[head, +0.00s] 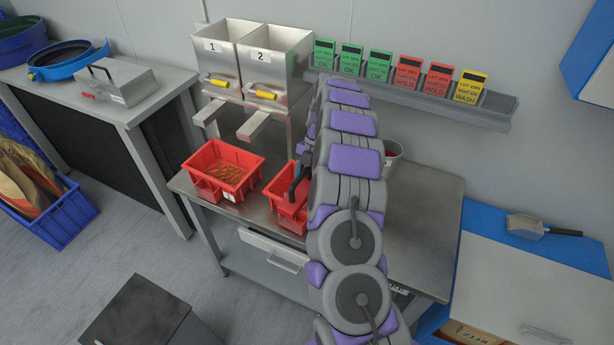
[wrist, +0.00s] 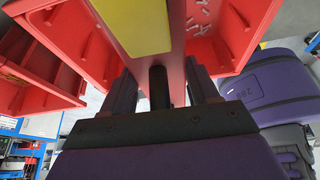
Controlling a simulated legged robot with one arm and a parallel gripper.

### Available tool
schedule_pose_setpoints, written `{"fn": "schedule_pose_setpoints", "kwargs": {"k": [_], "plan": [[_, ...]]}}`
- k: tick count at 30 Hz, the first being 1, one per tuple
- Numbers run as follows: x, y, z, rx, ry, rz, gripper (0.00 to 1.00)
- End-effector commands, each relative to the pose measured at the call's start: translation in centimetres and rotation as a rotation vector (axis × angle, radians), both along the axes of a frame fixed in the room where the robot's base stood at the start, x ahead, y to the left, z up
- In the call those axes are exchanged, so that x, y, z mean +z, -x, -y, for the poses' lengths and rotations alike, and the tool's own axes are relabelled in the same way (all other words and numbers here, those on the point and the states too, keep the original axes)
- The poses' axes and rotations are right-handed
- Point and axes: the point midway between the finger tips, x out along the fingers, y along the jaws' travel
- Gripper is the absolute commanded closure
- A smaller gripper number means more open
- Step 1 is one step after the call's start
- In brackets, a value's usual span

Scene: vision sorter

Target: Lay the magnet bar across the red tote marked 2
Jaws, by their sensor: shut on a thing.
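In the wrist view the bar lies in front of a red tote (wrist: 222,48) with small pale bits inside. Whether it touches the rim I cannot tell. In the head view the right-hand red tote (head: 288,211) stands on the steel bench below hopper 2, partly behind my arm. Its own mark is hidden. My arm hides most of the bar in the head view.
Another red tote (head: 240,196) with orange-brown contents stands to the left, with a white label. Steel hoppers 1 (head: 212,57) and 2 (head: 265,60) rise behind, with chutes above the totes. A grey bucket (head: 393,158) is behind my arm. The right part of the bench (head: 425,215) is clear.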

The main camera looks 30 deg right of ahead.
Motion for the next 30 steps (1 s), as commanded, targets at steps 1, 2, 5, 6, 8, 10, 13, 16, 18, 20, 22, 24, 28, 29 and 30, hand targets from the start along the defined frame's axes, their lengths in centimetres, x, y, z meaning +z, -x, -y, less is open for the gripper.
{"fn": "schedule_pose_setpoints", "kwargs": {"k": [1,2,5,6,8,10,13,16,18,20,22,24,28,29,30], "plan": [[0.0,0.0,0.1,-0.001,-0.001,0.002,1.00],[0.0,0.0,0.1,-0.001,-0.001,0.002,1.00],[0.0,0.0,0.1,-0.001,0.000,0.002,1.00],[0.0,0.0,0.0,-0.001,0.000,0.002,1.00],[0.0,0.0,0.0,-0.001,0.001,0.003,1.00],[0.0,0.0,-0.1,0.000,0.001,0.002,0.36],[0.0,0.0,-0.3,0.000,0.003,0.002,0.26],[0.0,-0.1,-0.3,0.000,0.003,0.001,0.17],[0.0,-0.1,-0.2,0.000,0.002,0.001,0.11],[-0.1,-0.1,-0.1,0.000,0.001,0.001,0.11],[-0.1,0.0,0.0,0.000,0.001,0.001,0.11],[-0.1,0.0,0.0,-0.001,0.001,0.000,0.11],[0.4,-0.2,0.2,-0.001,0.002,0.001,0.11],[0.6,-0.2,0.2,-0.001,0.002,0.001,0.11],[1.0,-0.3,0.4,-0.001,0.002,0.002,0.11]]}}
